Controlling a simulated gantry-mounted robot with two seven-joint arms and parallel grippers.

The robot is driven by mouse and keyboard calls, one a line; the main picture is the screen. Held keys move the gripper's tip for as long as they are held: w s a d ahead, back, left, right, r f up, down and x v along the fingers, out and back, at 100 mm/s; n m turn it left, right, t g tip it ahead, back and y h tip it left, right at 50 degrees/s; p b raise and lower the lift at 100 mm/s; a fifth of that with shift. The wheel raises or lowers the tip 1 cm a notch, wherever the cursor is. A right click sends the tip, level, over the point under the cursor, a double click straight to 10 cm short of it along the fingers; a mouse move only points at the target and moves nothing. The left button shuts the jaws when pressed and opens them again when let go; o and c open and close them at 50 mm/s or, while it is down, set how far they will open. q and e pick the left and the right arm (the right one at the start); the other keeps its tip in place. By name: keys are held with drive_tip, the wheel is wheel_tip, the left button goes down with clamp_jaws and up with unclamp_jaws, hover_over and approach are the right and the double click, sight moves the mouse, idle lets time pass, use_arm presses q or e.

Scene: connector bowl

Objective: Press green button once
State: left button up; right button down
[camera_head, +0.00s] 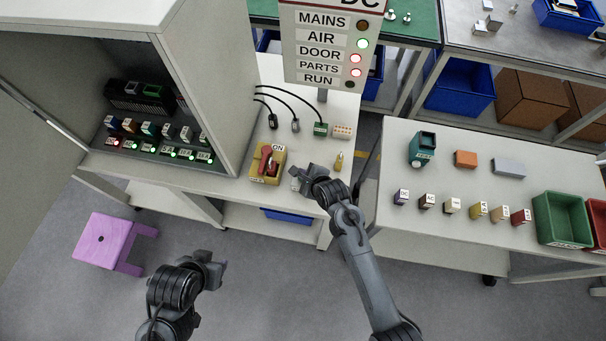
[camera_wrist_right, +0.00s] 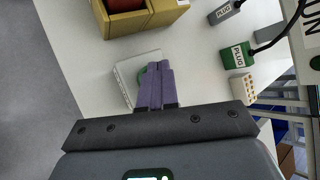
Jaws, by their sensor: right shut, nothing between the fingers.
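The green button (camera_wrist_right: 143,73) sits on a small white box (camera_wrist_right: 124,74) on the white table. In the wrist view my right gripper (camera_wrist_right: 153,68) is shut and empty, its two purple fingers side by side. The fingertips overlap the button and hide part of it; I cannot tell whether they touch it. In the head view my right gripper (camera_head: 299,173) is over the table's front part and hides most of the box. My left gripper (camera_head: 213,267) hangs over the floor, away from the table; its fingers are too unclear to judge.
A yellow box with a red switch (camera_head: 267,163) stands just left of my right gripper; it also shows in the wrist view (camera_wrist_right: 150,17). A green plug (camera_head: 320,129), a beige block (camera_head: 342,131) and a brass piece (camera_head: 339,162) are nearby. A sign panel (camera_head: 325,45) stands behind.

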drive_tip(key=shift+f, duration=0.3)
drive_tip(key=shift+r, duration=0.1)
idle(0.3)
drive_tip(key=shift+r+p, duration=0.3)
drive_tip(key=shift+p, duration=0.1)
drive_tip(key=shift+r+p, duration=0.6)
drive_tip(key=shift+p, duration=0.15)
